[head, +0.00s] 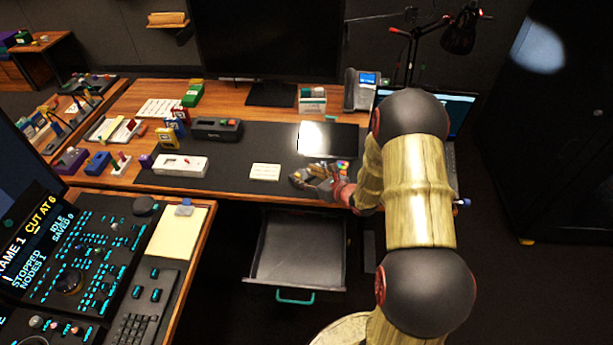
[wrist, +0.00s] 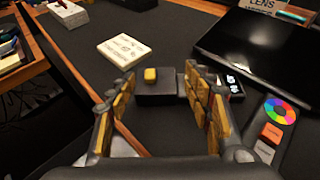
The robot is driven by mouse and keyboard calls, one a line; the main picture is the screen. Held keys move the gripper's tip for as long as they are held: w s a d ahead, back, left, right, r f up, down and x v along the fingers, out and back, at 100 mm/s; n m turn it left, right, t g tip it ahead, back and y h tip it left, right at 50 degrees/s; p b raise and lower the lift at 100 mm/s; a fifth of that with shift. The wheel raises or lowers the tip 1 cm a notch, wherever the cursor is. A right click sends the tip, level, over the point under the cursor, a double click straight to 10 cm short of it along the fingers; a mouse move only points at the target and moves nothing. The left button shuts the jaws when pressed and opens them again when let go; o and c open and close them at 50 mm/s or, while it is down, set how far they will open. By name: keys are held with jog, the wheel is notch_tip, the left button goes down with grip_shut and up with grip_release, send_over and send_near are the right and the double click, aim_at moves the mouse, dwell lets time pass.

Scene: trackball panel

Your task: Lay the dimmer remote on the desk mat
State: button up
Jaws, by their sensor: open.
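A dark block with a yellow button (wrist: 150,74) lies on the black desk mat (wrist: 187,40), and its right end, behind a finger, has white markings. A slim grey remote with a colour wheel (wrist: 270,130) lies to its right. No readable label tells which is the dimmer remote. My gripper (wrist: 160,82) is open, with its fingers either side of the dark block; I cannot tell whether they touch it. In the head view my gripper (head: 308,178) is low at the mat's front edge; the colour wheel (head: 342,166) shows just behind it, and the dark block is hidden.
A note card (head: 265,172) lies left of my gripper. A black tablet (head: 328,138) lies behind it. A white device (head: 180,166) and a dark box (head: 216,129) are further left. An open drawer (head: 296,260) juts out below the desk's front edge.

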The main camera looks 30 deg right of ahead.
jog(key=p+v, duration=0.3)
jog(key=v, duration=0.8)
jog(key=a+r+n+g+y, duration=0.2)
jog(key=a+r+n+y, duration=0.2)
jog(key=a+r+n, duration=0.45)
jog(key=s+a+r+n+g+y, duration=0.1)
jog(key=s+a+r+n+g, duration=0.3)
jog(key=a, duration=0.4)
jog(key=s+a+r+n+g+y, duration=0.1)
jog(key=s+a+r+n+g, duration=0.1)
jog(key=s+a+r+n, duration=0.4)
jog(key=s+a+r+n+g+h, duration=0.1)
jog(key=s+n+h, duration=0.1)
jog(key=s+n, duration=0.2)
jog(key=s+a+r+n+g+h, duration=0.1)
jog(key=s+a+r+n+h, duration=0.1)
jog(key=s+n, duration=0.25)
jog(key=s+d+r+n+t+h, duration=0.2)
jog(key=s+d+r+n+h, duration=0.2)
jog(key=s+d+r+n, duration=0.1)
jog(key=shift+s+d+r+n+h, duration=0.25)
jog(key=shift+d+r+n+h, duration=0.15)
jog(key=shift+d+r+n, duration=0.35)
jog(key=shift+a+f, duration=0.1)
jog(key=shift+f, duration=0.15)
